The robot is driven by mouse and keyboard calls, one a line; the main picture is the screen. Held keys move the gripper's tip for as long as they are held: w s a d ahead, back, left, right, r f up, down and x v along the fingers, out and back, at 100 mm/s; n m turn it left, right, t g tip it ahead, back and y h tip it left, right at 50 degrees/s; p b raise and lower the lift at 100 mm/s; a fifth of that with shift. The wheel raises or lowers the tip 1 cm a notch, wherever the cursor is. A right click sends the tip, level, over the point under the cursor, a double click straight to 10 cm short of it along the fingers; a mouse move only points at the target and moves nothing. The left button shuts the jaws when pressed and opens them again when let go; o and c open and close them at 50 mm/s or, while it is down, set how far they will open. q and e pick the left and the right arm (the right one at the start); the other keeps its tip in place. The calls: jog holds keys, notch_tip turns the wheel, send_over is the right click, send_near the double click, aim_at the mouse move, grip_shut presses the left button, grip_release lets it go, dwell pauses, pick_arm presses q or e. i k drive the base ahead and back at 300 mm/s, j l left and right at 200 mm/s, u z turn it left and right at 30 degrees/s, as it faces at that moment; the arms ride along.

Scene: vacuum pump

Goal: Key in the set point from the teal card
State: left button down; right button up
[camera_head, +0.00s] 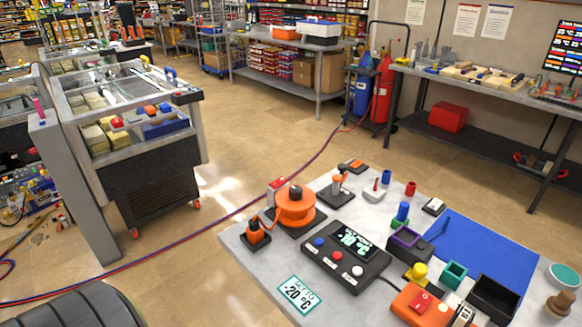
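The teal-bordered card (299,295) lies at the front left of the grey table and reads "SET TO -20 °C". Just behind it and to the right sits a black control box (345,270) with a lit display (352,243). The display's green characters are tilted and too small to read surely. The box has a blue button (319,242), a red button (337,255) and a white button (357,271) along its front. Neither of my grippers shows in the head view.
An orange round device (295,210) stands behind the box, with a small orange-handled piece (257,232) to its left. A blue mat (470,245) lies beyond.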

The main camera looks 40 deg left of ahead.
aim_at(319, 242)
jog(key=j+u, duration=0.7)
jog(key=k+l, duration=0.05)
jog(key=l, duration=0.05)
